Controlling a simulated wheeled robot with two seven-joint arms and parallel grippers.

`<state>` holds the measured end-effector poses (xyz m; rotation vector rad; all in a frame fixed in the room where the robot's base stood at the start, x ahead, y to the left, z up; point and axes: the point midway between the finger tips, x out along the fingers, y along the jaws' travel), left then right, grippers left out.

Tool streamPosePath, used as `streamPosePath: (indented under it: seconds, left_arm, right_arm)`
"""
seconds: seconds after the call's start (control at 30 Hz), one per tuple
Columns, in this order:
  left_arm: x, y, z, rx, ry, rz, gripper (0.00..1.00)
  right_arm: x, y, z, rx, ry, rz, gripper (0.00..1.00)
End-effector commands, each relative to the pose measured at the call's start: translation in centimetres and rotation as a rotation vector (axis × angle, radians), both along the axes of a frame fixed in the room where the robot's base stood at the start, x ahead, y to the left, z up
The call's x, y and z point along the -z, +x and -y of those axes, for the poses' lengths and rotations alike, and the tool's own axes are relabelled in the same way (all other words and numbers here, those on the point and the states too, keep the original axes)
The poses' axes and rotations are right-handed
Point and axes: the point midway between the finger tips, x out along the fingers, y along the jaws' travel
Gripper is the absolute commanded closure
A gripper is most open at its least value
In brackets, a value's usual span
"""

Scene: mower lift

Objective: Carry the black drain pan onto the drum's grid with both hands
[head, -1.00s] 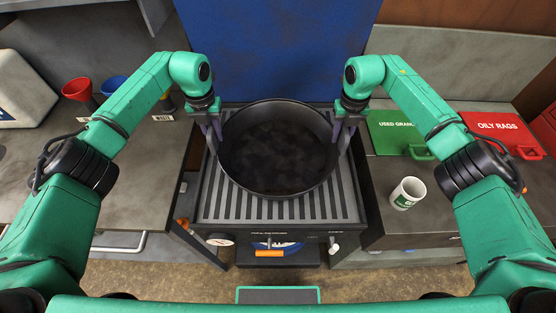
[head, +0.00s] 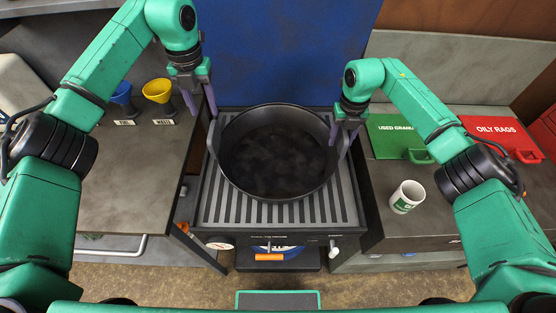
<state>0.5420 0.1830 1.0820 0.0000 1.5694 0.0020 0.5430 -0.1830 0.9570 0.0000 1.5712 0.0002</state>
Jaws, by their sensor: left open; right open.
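The black drain pan (head: 277,190) rests on the slatted grid (head: 215,208) on top of the drum unit, with grid slats showing in front of it and at its sides. Dark liquid or residue shows inside the pan. My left gripper (head: 202,112) is open and raised above and to the left of the pan, clear of its rim. My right gripper (head: 345,150) is open at the pan's right rim, its fingers close to the rim; I cannot tell whether they touch it.
A blue funnel (head: 122,94) and a yellow funnel (head: 158,91) stand on the left bench. A white and green mug (head: 407,196) stands on the right bench, near the green lid (head: 398,135) and red "OILY RAGS" lid (head: 500,135). A blue panel (head: 280,50) rises behind the grid.

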Motion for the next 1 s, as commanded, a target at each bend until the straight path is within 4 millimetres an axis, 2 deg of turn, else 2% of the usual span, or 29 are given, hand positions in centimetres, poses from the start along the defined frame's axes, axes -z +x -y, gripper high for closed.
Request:
streamPosePath:
  seconds: [0.13,0.4,0.5,0.63,1.0]
  left_arm:
    - [-0.1,0.0,0.0,0.000,0.000,-0.001,0.50]
    - [0.0,0.0,0.0,0.000,0.000,0.000,0.50]
    - [0.0,0.0,0.0,0.000,0.000,0.000,0.50]
    - [0.0,0.0,0.0,0.000,0.000,0.000,0.50]
    - [0.0,0.0,0.0,0.000,0.000,0.000,0.50]
  right_arm:
    - [-2.2,0.1,0.1,0.001,0.001,0.005,0.48]
    - [-9.5,0.0,0.0,0.000,0.001,0.006,0.48]
    - [-11.1,0.0,0.1,0.001,0.000,0.005,0.48]
    - [-12.0,-0.1,0.1,0.001,0.000,0.001,0.48]
    - [-11.9,-0.1,0.0,0.000,0.000,0.001,0.48]
